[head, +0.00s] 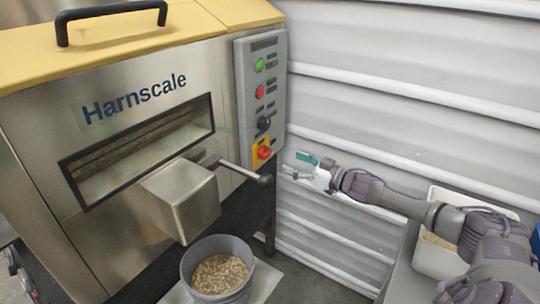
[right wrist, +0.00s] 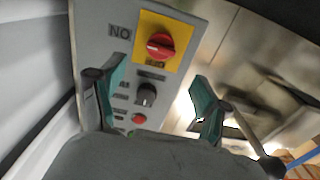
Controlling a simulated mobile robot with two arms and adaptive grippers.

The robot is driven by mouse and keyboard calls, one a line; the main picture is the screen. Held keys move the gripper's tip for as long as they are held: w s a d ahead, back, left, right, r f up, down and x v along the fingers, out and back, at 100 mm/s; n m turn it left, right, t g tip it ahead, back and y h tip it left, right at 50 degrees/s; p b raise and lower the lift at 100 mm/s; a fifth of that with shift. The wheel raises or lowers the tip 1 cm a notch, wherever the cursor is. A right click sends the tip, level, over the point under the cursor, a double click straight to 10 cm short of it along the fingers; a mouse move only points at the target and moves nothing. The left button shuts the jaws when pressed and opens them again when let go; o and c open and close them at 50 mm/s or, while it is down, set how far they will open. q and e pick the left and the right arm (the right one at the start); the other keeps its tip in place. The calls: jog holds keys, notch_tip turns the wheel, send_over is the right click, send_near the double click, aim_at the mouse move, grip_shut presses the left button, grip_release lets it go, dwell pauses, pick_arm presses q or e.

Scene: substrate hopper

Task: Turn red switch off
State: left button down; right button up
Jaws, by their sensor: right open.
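The red switch (head: 264,152) is a rotary knob on a yellow plate, low on the grey control panel (head: 240,75) of the hopper machine. The right wrist view shows the panel upside down, with the red switch (right wrist: 160,46) in the upper middle and a pale mark on it towards the ON lettering (right wrist: 119,32). My right gripper (head: 300,167) is open and empty, to the right of the switch and apart from it. Its teal fingertips (right wrist: 160,85) show spread in the wrist view, with the switch beyond them. My left gripper is out of view.
A black knob (head: 263,124), a red button (head: 260,92) and a green button (head: 260,65) sit above the switch. A lever (head: 245,172) sticks out below. A bucket of grain (head: 190,270) stands under the chute. A ribbed wall (head: 400,60) is behind my right arm.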

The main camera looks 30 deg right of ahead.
aim_at(270, 154)
pick_arm(q)
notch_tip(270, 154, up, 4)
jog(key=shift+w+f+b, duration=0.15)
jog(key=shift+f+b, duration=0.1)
jog(key=shift+b, duration=0.2)
pick_arm(e)
jog(key=x, duration=0.9)
jog(key=c, duration=1.2)
